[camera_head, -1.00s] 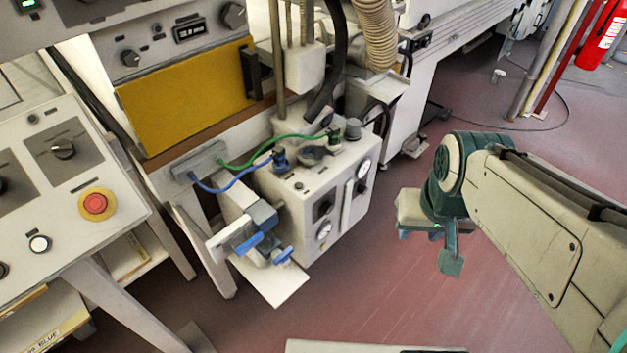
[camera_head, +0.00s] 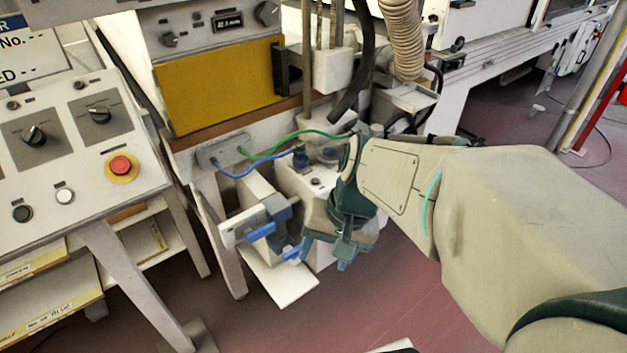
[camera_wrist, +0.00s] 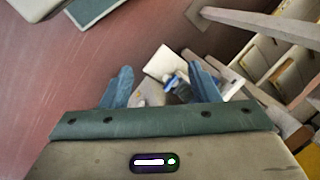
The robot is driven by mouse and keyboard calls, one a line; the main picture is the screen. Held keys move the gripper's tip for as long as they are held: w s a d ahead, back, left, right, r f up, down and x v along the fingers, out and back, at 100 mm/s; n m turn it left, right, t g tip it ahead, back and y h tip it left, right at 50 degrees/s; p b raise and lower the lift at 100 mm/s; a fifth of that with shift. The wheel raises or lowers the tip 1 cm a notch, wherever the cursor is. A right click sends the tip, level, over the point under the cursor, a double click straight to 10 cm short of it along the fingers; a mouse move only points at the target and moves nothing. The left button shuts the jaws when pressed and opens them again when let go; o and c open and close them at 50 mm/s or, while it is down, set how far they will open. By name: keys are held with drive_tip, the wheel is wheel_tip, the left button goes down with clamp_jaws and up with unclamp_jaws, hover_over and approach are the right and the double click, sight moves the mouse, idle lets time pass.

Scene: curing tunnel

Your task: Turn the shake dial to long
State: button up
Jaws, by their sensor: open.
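Two black dials are on the sloped control panel (camera_head: 75,165) at left in the head view: a left dial (camera_head: 34,135) and a right dial (camera_head: 98,114). Two more knobs, a small one (camera_head: 168,40) and a larger one (camera_head: 268,13), are above the yellow panel. Labels are too small to read, so I cannot tell which is the shake dial. My gripper (camera_head: 325,252) hangs in front of the white box unit, well right of the control panel. In the wrist view its blue fingers (camera_wrist: 163,82) are apart, with nothing held between them.
A red emergency button (camera_head: 120,167) and several small buttons share the control panel. The yellow panel (camera_head: 220,85) is behind. A blue-handled clamp (camera_head: 262,225) juts out close to my gripper. Green and blue cables run above it. Red floor (camera_head: 250,325) is open in front.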

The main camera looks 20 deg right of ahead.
drive_tip(key=w+d+f+m+t+y+b, duration=0.2)
drive_tip(key=w+f+m+y+b, duration=0.2)
drive_tip(key=f+m+b, duration=0.3)
drive_tip(key=w+d+f+m+t+y+b, duration=0.25)
drive_tip(key=w+f+m+y+b, duration=0.2)
drive_tip(key=f+b, duration=0.35)
drive_tip(key=w+d+f+m+t+h+b, duration=0.2)
drive_tip(key=d+f+m+t+b, duration=0.3)
drive_tip(key=d, duration=0.4)
drive_tip(key=w+d+f+m+t+h+b, duration=0.2)
drive_tip(key=w+d+m+t+b, duration=0.1)
drive_tip(key=d+m+t+b, duration=0.35)
drive_tip(key=d+b+x, duration=0.1)
drive_tip(key=b+x, duration=0.1)
drive_tip(key=x, duration=1)
drive_tip(key=shift+w+f+m, duration=0.3)
drive_tip(key=shift+w+f, duration=0.05)
drive_tip(key=shift+w, duration=0.15)
drive_tip(key=shift+d, duration=0.1)
drive_tip(key=shift+c, duration=0.3)
drive_tip(key=c, duration=0.9)
